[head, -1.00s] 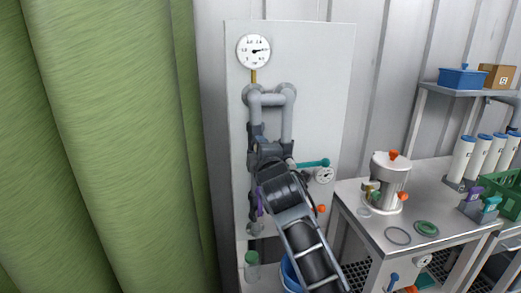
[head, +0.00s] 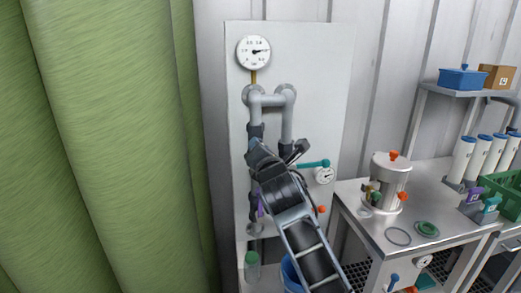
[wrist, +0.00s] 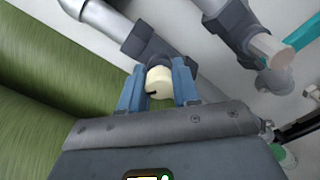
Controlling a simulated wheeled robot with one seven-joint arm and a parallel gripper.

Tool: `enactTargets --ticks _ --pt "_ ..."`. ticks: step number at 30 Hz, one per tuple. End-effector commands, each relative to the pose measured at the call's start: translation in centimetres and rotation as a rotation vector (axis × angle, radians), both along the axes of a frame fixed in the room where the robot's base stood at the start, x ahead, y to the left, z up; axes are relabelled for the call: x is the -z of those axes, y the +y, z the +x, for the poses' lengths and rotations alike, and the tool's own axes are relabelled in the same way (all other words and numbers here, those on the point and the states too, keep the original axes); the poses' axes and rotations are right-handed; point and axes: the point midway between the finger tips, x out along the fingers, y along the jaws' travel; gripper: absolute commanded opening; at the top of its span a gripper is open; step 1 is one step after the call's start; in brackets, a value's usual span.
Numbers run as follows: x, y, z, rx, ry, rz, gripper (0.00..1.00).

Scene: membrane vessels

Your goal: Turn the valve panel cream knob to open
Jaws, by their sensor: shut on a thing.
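The cream knob (wrist: 160,84) is in the middle of the wrist view, on a dark grey valve body on a grey pipe. It has a dark mark on its face, toward the lower left. My gripper (wrist: 157,72) has its two blue fingers on either side of the knob and is shut on it. In the head view the white valve panel (head: 318,80) stands upright against the wall. My wrist and arm cover the knob there, so it is hidden in that view.
A pressure gauge (head: 254,52) is at the panel's top. A teal handle (head: 315,163) and a small gauge (head: 324,175) sit right of my arm. A purple handle (head: 261,206) is below it. A green curtain (head: 100,150) hangs left; a steel bench (head: 400,235) stands right.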

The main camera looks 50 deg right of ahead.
Motion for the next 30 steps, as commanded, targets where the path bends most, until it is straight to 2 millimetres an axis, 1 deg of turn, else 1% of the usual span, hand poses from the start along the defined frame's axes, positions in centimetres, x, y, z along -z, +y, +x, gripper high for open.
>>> enactTargets --ticks 6,15,22,30 --pt "0.22 0.12 0.03 -0.002 0.114 -0.163 0.01" --pt "0.24 0.17 0.07 -0.003 0.237 -0.341 0.01" --pt "0.27 0.14 0.05 -0.002 0.290 -0.418 0.01" --pt "0.31 0.16 0.06 -0.003 0.312 -0.450 0.01"
